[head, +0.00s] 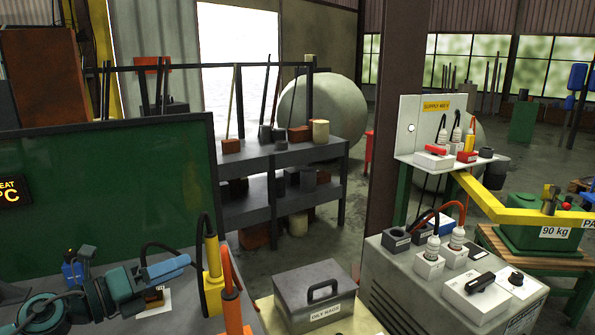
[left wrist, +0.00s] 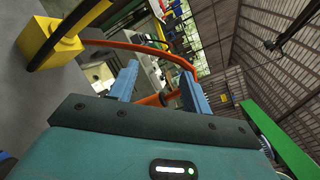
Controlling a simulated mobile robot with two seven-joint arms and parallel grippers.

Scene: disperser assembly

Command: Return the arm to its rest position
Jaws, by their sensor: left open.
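My left arm comes in from the lower left in the head view, with teal joints. Its left gripper (head: 180,265) has pale blue fingers and points right, near a yellow plug (head: 213,275) with a black cable. In the left wrist view the two blue fingers of the left gripper (left wrist: 160,78) stand apart with nothing held between them. An orange cable and an orange cylinder (left wrist: 152,100) show beyond the fingers, and I cannot tell their exact distance. My right gripper is in neither view.
An orange plug (head: 232,300) with an orange cable stands beside the yellow plug. A green panel (head: 110,190) rises behind my arm. A grey box labelled oily rags (head: 315,298) and a grey cabinet with sockets (head: 400,275) stand to the right. A yellow block (left wrist: 50,42) shows in the left wrist view.

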